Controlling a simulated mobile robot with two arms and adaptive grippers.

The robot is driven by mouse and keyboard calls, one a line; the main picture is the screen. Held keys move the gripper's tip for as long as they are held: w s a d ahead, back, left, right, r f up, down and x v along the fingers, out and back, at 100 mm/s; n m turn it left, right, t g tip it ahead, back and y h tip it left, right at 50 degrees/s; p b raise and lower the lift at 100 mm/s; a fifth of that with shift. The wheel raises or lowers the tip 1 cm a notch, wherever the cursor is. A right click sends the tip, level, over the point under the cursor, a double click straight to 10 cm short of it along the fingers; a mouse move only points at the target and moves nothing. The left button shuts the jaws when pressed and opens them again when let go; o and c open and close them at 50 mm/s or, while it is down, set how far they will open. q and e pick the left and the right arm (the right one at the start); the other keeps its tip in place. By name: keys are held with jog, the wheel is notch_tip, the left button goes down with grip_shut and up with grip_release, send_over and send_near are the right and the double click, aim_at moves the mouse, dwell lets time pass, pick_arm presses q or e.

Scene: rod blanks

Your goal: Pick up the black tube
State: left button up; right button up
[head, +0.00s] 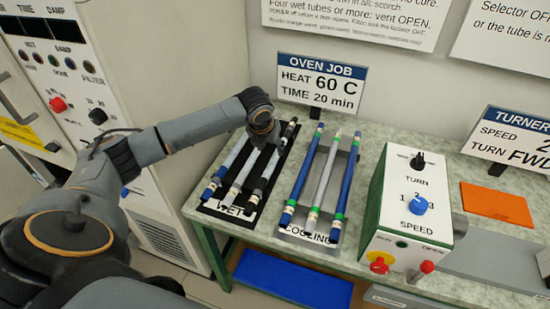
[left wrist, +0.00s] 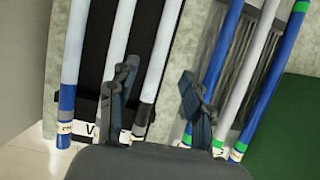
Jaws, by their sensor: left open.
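The black tube (head: 262,182) lies at the right of the tray marked WET (head: 232,208), with dark ends and a white label near its front end. In the left wrist view its pale middle (left wrist: 160,50) and dark end band run between my fingers. My left gripper (head: 268,143) is open over the back half of this tray, one finger on each side of the tube in the wrist view. I cannot tell how far above the tube the fingertips are. The gripper hides part of the tubes in the head view. My right gripper is not in view.
A blue-ended tube (head: 213,186) and a white-ended tube (head: 239,178) lie left of it. The COOLING tray (head: 300,234) holds blue tubes (head: 299,180) and a white one (head: 324,178). A green-sided control box (head: 408,195) stands further right.

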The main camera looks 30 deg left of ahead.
aim_at(274, 157)
pick_arm(q)
jog(key=shift+x, duration=1.2)
jog(key=shift+w+f, duration=0.2)
jog(key=shift+f, duration=0.05)
jog(key=p+x, duration=0.1)
jog(key=x, duration=0.3)
jog(key=shift+d, duration=0.1)
jog(key=shift+w+f, duration=0.15)
jog(key=shift+f, duration=0.15)
jog(key=shift+w+f, duration=0.1)
jog(key=shift+f, duration=0.1)
grip_shut()
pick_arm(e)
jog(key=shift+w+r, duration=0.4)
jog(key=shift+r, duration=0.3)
